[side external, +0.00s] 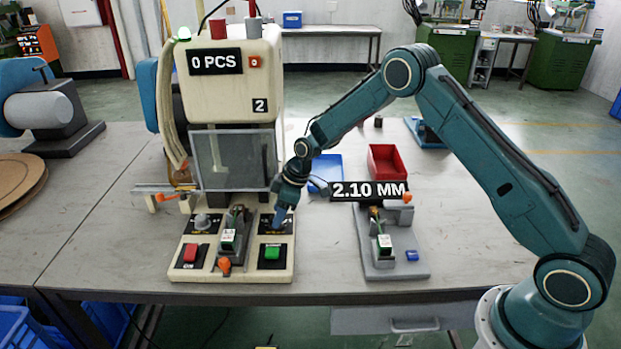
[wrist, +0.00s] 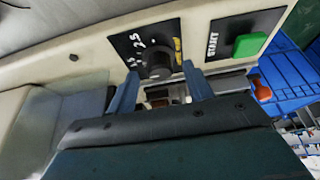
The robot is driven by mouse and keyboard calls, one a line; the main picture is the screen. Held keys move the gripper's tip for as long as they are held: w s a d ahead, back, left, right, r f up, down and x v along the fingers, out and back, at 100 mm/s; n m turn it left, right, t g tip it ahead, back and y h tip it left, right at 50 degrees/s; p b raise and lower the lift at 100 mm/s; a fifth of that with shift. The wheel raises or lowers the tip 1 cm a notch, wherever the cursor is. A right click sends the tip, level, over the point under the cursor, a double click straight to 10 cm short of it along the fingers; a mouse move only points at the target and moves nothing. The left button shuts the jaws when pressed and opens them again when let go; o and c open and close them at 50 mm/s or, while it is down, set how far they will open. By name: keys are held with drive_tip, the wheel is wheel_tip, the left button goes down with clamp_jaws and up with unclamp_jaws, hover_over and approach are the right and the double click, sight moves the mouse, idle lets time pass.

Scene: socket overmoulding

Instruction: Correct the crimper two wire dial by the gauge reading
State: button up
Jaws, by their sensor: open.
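The crimper (side external: 230,100) is a cream machine with a "0 PCS" display and a "2" label. Its dial is a black knob on a black plate, seen in the wrist view (wrist: 158,64) with white scale numbers, partly unreadable, and a yellow mark beside it. In the side view my gripper hides this dial. My gripper (side external: 279,219) points down at the panel's right rear plate; in the wrist view its open blue fingers (wrist: 160,76) stand either side of the knob. Contact cannot be told. The gauge (side external: 395,240) on its grey base reads 2.10 MM (side external: 369,191).
A green START button (side external: 272,252) sits just in front of my gripper, with a red button (side external: 191,252) and grey knob (side external: 203,222) to the left. An orange-handled lever (side external: 224,264) stands between. Red (side external: 388,162) and blue (side external: 326,170) trays lie behind.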

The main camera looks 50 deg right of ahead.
drive_tip(key=shift+x, duration=0.75)
drive_tip(key=c, duration=1)
drive_tip(key=shift+m, duration=0.4)
drive_tip(key=m+h, duration=0.1)
drive_tip(key=m, duration=0.1)
drive_tip(key=m+t+h, duration=0.1)
drive_tip(key=m, duration=0.2)
drive_tip(key=shift+a, duration=0.2)
drive_tip(key=m+h, duration=0.2)
drive_tip(key=m, duration=0.4)
drive_tip(key=shift+a, duration=0.1)
